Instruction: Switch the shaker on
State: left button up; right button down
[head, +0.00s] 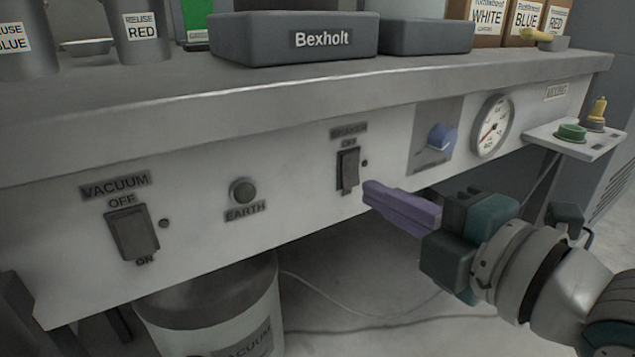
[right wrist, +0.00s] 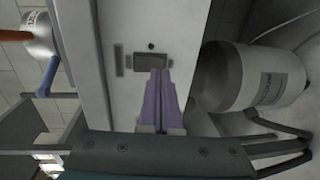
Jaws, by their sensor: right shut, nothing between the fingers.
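The shaker switch (head: 348,170) is a dark rocker on the white front panel, under a label that appears to read SHAKER, with OFF just above it. It also shows in the right wrist view (right wrist: 151,61), at the tips of the fingers. My right gripper (head: 372,194) has purple fingers, shut and empty, with the tips close to the lower right of the switch. Whether they touch it I cannot tell. In the right wrist view the gripper (right wrist: 158,75) points at the switch and hides part of its edge. My left gripper is not in view.
A blue knob (head: 441,137) and a gauge (head: 491,125) are to the right. A vacuum drum (head: 213,305) stands below. A small shelf (head: 590,147) juts out at right.

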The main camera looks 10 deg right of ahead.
aim_at(351, 170)
jog(key=shift+b+x, duration=0.4)
jog(key=shift+x, duration=0.8)
jog(key=shift+w, duration=0.15)
